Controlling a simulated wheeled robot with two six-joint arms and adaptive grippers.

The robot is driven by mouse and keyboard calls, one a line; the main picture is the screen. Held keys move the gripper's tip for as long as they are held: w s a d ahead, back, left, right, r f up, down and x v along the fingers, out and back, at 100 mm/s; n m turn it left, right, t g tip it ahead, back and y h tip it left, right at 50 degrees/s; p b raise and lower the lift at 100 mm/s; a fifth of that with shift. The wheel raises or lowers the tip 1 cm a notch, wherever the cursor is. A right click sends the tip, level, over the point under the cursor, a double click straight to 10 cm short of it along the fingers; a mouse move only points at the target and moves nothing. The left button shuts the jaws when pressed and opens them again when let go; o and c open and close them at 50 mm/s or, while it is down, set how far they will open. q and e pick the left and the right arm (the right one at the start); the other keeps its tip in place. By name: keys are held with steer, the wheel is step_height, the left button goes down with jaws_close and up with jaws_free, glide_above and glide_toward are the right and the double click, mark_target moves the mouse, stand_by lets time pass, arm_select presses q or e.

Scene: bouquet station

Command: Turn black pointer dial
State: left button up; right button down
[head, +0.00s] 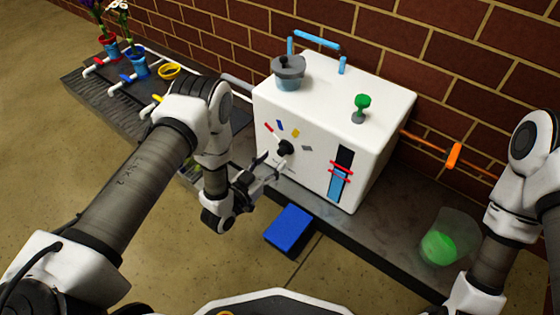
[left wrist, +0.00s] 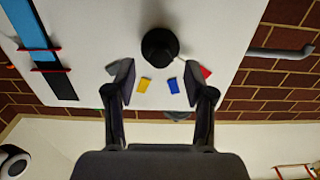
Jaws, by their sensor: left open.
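The black pointer dial (head: 286,148) is on the front face of the white box (head: 310,95). Red, blue, yellow and grey marks sit in an arc above it in the head view. I cannot tell which mark its pointer faces. My left gripper (head: 269,165) is open and close in front of the dial, a little to its lower left. In the left wrist view the dial (left wrist: 160,46) lies just beyond the two spread fingertips (left wrist: 158,72), roughly centred between them, with nothing held. My right arm shows at the right, but its gripper is out of view.
The box has a blue and black gauge with red bands (head: 340,175), a green knob (head: 361,106) and a grey pot (head: 288,73) on top. A blue block (head: 290,228) is below the box. A clear cup with green contents (head: 440,245) stands right; flower pots (head: 135,65) are left.

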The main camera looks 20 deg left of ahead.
mark_target(279, 154)
arm_select(q)
steer(key=b+x, duration=0.1)
steer(key=x, duration=0.2)
steer(key=shift+w+f, duration=0.1)
steer(key=shift+f, duration=0.1)
steer(key=shift+w+d+r, duration=0.15)
steer(key=shift+w+d, duration=0.05)
steer(key=shift+w, duration=0.2)
arm_select(e)
steer(key=shift+w+f, duration=0.15)
steer(key=shift+f, duration=0.5)
steer(key=shift+w+f, duration=0.15)
steer(key=shift+f, duration=0.45)
arm_select(q)
steer(key=shift+c, duration=0.4)
jaws_close()
steer(key=shift+r, duration=0.1)
arm_select(e)
steer(key=shift+r, duration=0.1)
